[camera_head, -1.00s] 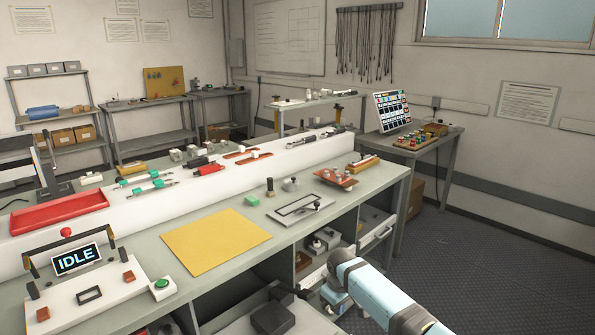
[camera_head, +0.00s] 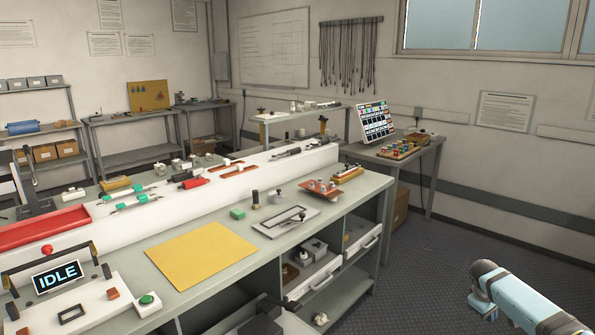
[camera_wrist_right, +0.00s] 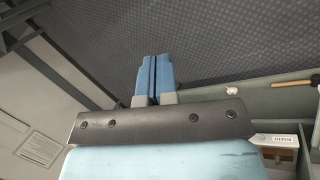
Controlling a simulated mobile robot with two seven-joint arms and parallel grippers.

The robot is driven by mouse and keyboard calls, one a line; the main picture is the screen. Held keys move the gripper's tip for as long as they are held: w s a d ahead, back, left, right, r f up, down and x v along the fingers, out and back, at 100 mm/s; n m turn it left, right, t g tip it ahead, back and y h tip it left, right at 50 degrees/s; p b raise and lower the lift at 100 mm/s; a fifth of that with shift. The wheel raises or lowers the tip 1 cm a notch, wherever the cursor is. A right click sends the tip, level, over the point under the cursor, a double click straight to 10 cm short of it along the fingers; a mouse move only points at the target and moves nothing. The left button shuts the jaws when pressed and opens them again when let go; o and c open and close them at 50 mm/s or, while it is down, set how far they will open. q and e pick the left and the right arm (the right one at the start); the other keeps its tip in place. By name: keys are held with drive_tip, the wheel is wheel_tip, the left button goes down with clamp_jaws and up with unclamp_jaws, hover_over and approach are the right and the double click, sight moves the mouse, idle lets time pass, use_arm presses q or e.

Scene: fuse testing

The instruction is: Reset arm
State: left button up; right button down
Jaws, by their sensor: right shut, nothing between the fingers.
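My right arm comes in from the lower right in the head view, in pale blue with a dark band. Its gripper (camera_head: 482,306) hangs over the dark floor, right of the workbench and apart from it. In the right wrist view its two blue fingers (camera_wrist_right: 152,78) lie side by side, shut, with nothing between them. My left arm and gripper are not in view.
The workbench (camera_head: 215,290) carries a yellow mat (camera_head: 201,255), an IDLE display fixture (camera_head: 58,276) and a red tray (camera_head: 45,228). A side table (camera_head: 402,150) with a control screen (camera_head: 377,121) stands behind. Floor (camera_head: 425,285) around my right gripper is clear.

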drive_tip(key=s+a+f+n+t+y, duration=0.2)
drive_tip(key=s+a+f+n+t, duration=0.15)
drive_tip(key=s+a+f, duration=0.95)
drive_tip(key=s+a+f+t+y, duration=0.15)
drive_tip(key=s+a, duration=0.25)
drive_tip(key=s, duration=0.4)
drive_tip(key=s+a+t+y, duration=0.2)
drive_tip(key=s+a, duration=0.2)
drive_tip(key=s, duration=0.4)
drive_tip(key=s+a+r+t+y, duration=0.2)
drive_tip(key=s+a+r, duration=0.4)
drive_tip(key=s, duration=0.4)
drive_tip(key=w+a+r+m+t, duration=0.15)
drive_tip(key=a+m, duration=0.35)
drive_tip(key=a, duration=0.7)
use_arm(q)
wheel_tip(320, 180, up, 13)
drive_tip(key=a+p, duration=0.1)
drive_tip(key=p, duration=1.4)
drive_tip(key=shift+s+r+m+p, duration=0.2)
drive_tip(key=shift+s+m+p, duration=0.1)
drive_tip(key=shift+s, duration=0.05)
use_arm(e)
wheel_tip(320, 180, up, 14)
drive_tip(key=s+n, duration=0.1)
drive_tip(key=shift+d, duration=0.4)
